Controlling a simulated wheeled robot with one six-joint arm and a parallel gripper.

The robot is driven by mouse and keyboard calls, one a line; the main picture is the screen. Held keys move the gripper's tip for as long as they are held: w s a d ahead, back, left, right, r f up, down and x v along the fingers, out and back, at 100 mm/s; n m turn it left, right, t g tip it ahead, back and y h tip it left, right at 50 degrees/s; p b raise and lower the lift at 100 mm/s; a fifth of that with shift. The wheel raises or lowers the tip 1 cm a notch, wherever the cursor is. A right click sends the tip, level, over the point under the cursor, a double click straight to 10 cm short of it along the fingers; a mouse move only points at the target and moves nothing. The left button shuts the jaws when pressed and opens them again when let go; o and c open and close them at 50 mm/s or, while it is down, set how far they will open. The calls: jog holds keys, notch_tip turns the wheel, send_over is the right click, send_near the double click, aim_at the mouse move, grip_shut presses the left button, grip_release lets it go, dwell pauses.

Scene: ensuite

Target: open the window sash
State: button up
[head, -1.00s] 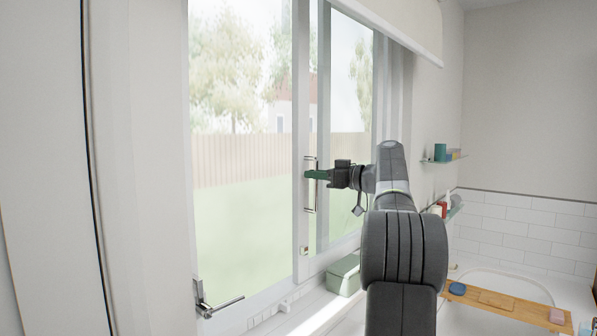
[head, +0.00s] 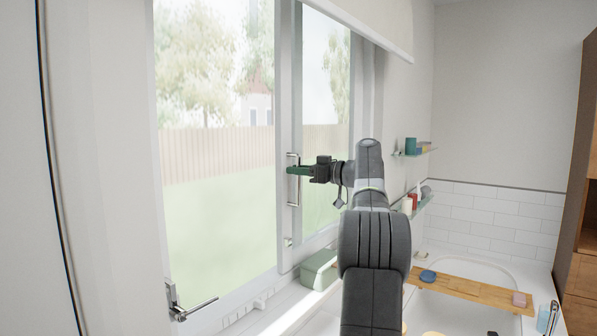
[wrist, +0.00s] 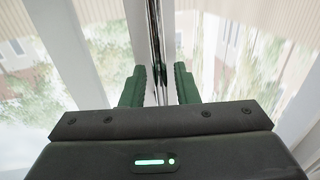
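The window sash (head: 284,120) is a white-framed pane with a vertical metal bar handle (head: 293,198) on its stile. In the wrist view the two green fingers (wrist: 160,85) stand close on either side of the shiny upright bar (wrist: 156,45).
A lever handle (head: 185,306) sits low on the left frame. A green box (head: 320,270) stands on the sill below the sash. A wooden bath tray (head: 475,286) and small wall shelves (head: 412,152) are to the right. A roller blind (head: 385,25) hangs above.

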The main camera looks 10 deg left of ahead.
jog(key=shift+d, duration=0.1)
jog(key=s+d+b, duration=0.2)
jog(key=d+b, duration=0.1)
jog(key=d, duration=1)
jog(key=shift+s+d, duration=0.2)
jog(key=shift+s, duration=0.15)
jog(key=shift+a, duration=0.1)
jog(key=w+a+p, duration=0.1)
jog(key=a, duration=0.3)
jog(key=a+p, duration=0.1)
jog(key=a, duration=0.4)
jog(key=w+a+p, duration=0.1)
jog(key=a, duration=0.3)
jog(key=shift+w+a, duration=0.3)
jog(key=shift+w, duration=0.05)
jog(key=shift+s, duration=0.1)
